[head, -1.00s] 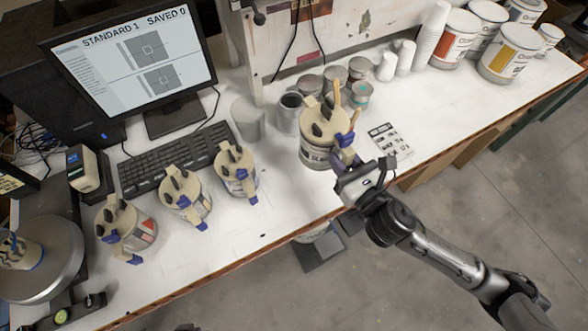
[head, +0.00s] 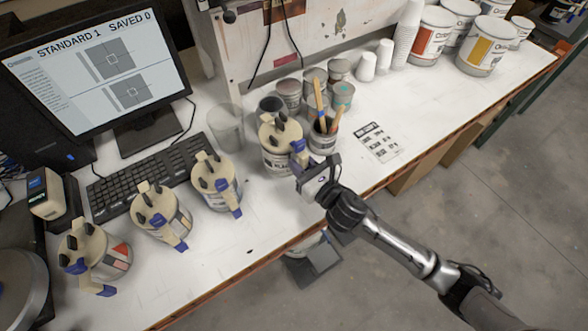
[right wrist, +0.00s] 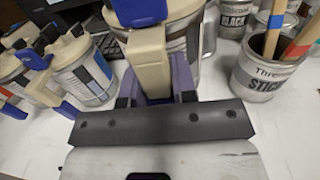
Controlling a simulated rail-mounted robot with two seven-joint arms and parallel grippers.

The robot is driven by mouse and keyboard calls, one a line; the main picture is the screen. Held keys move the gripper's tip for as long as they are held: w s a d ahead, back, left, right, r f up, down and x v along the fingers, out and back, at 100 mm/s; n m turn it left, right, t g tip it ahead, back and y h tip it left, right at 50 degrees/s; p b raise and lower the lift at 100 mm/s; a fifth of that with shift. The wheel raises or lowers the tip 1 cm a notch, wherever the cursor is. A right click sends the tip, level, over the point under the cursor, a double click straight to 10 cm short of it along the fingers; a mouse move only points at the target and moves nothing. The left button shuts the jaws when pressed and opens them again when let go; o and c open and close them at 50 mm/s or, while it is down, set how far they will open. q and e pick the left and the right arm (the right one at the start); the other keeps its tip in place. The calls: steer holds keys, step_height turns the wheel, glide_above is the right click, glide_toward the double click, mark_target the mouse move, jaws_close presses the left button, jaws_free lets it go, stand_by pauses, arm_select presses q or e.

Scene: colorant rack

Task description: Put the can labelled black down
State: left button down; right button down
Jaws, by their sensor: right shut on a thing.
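The can with a cream lid (head: 281,130) is in the head view, upright, in front of the small grey tins; its label is partly hidden and reads only in part. My right gripper (head: 302,168) is shut on this can's handle at its front right side. In the right wrist view the can's cream lid and handle (right wrist: 148,50) fill the upper middle, with the gripper's dark and purple parts around them. The can's base is at or just above the white table; I cannot tell if it touches. My left gripper is not in view.
Three similar cans (head: 216,180) stand in a row to the left, before the keyboard (head: 150,165). A pot of sticks (head: 322,138) stands close on the right. A printed sheet (head: 379,142) lies beyond it. Bare table (head: 265,205) lies in front.

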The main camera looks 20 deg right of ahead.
steer(key=shift+w+a+f+b, duration=0.15)
steer(key=shift+w+f, duration=0.25)
steer(key=shift+f, duration=0.45)
steer(key=shift+w+a+f+b, duration=0.1)
steer(key=shift+w+f+b, duration=0.25)
steer(key=shift+f, duration=0.5)
steer(key=shift+w+a+f+b, duration=0.15)
steer(key=shift+w+f, duration=0.25)
steer(key=shift+f, duration=0.45)
steer(key=shift+f, duration=0.1)
steer(key=c, duration=1.4)
jaws_free()
steer(key=shift+f, duration=0.2)
steer(key=o, duration=0.5)
steer(key=shift+d, duration=0.1)
steer(key=shift+r, duration=0.1)
steer(key=shift+s, duration=0.1)
steer(key=v, duration=1.1)
steer(key=shift+s+d, duration=0.1)
steer(key=shift+s, duration=0.3)
